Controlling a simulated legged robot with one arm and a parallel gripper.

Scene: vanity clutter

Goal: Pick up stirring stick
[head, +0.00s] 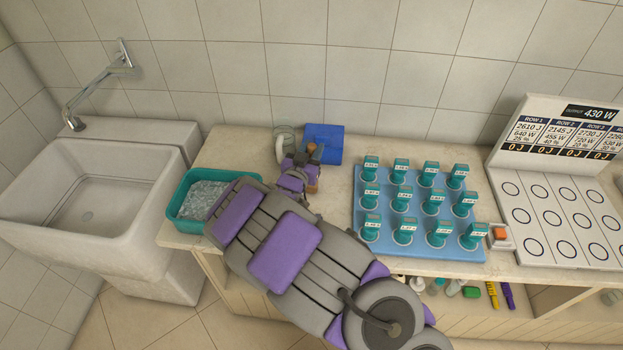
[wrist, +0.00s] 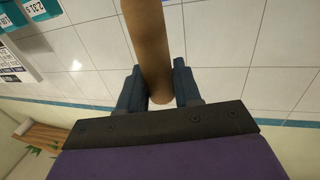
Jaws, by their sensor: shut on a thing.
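The stirring stick (wrist: 150,45) is a brown rod between the two fingers of my gripper (wrist: 160,88) in the wrist view. The fingers are shut on it from both sides, and its rounded end shows just below the fingertips. In the head view, my gripper (head: 300,172) is over the left part of the counter, in front of the blue container. A short brown part of the stick (head: 312,148) shows there by the gripper. The rest of the stick is hidden by my gripper and arm.
A teal tub of ice (head: 183,212) stands at the counter's left end by the sink (head: 95,190). A clear mug (head: 285,140) and blue container (head: 325,132) stand behind my gripper. A blue tray (head: 412,247) holds several teal-topped devices. A white board (head: 540,200) is farther right.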

